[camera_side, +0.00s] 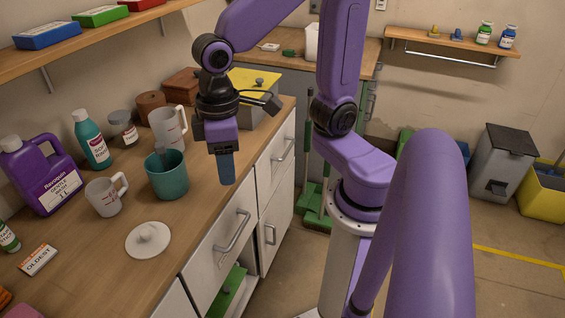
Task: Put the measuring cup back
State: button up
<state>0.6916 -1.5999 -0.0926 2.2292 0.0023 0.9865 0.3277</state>
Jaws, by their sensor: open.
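A small whitish measuring cup (102,198) with a side handle stands upright on the wooden counter, left of a teal canister (168,181). A taller whitish measuring jug (165,131) with a handle stands behind the canister; I cannot tell which of the two the task means. The canister has no lid on, and a grey item (163,154) sticks up inside its mouth. A round white lid (148,241) with a knob lies flat in front. My gripper (227,180) points down, right of the canister near the counter's edge. It is open, holds nothing visible, and its far finger is hidden.
A label card (38,260) lies at left. The counter around the white lid is clear.

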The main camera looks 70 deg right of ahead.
jog(key=s+d+f+n, duration=0.2)
jog(key=s+d+n, duration=0.3)
jog(key=s, duration=0.4)
jog(key=shift+d+n, duration=0.2)
jog(key=shift+n, duration=0.3)
